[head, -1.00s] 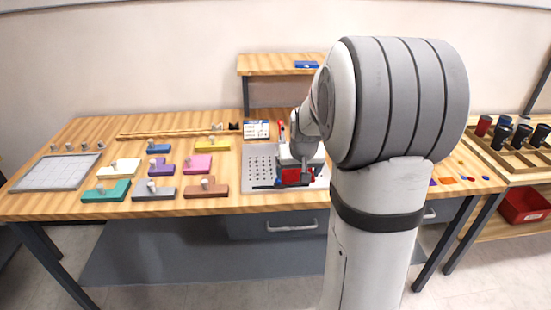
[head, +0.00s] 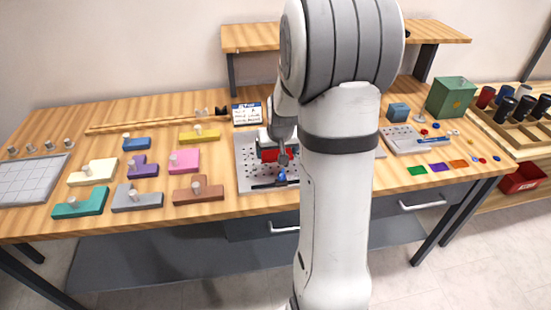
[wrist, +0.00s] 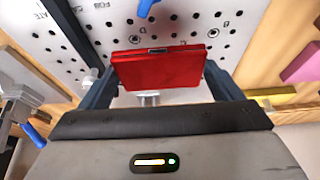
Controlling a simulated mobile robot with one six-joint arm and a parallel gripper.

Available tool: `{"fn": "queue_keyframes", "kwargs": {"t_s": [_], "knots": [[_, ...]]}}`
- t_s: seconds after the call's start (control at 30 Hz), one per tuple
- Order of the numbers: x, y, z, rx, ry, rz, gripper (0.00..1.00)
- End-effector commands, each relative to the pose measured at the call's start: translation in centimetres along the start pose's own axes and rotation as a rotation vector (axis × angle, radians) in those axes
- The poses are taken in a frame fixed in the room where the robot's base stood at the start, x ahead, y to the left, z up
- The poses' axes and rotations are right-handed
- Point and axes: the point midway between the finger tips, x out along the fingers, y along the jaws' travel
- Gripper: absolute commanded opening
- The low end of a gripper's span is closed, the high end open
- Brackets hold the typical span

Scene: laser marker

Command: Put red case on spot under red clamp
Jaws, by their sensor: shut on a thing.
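The red case (wrist: 160,68) is a flat red box with a small dark slot on its edge. In the wrist view it sits between the two dark fingers of my gripper (wrist: 160,82), which is shut on it. In the head view the red case (head: 269,154) is over the perforated grey plate (head: 246,176), partly hidden by my arm. I cannot tell whether it touches the plate. A blue clamp (head: 282,177) stands near the plate's front edge; its blue part also shows in the wrist view (wrist: 147,7).
Coloured blocks with pegs, including brown (head: 198,190), pink (head: 184,161) and yellow (head: 199,136), stand left of the plate. A label card (head: 247,113) stands behind it. A green box (head: 451,97) and a smaller tray (head: 415,140) lie to the right.

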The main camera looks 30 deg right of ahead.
Motion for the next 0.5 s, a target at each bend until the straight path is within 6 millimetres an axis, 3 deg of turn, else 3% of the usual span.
{"fn": "queue_keyframes", "kwargs": {"t_s": [0.23,0.5], "knots": [[3.0,-0.1,1.3,0.000,-0.003,0.000,0.62],[3.4,-0.1,1.4,-0.001,0.000,0.000,0.62]]}}
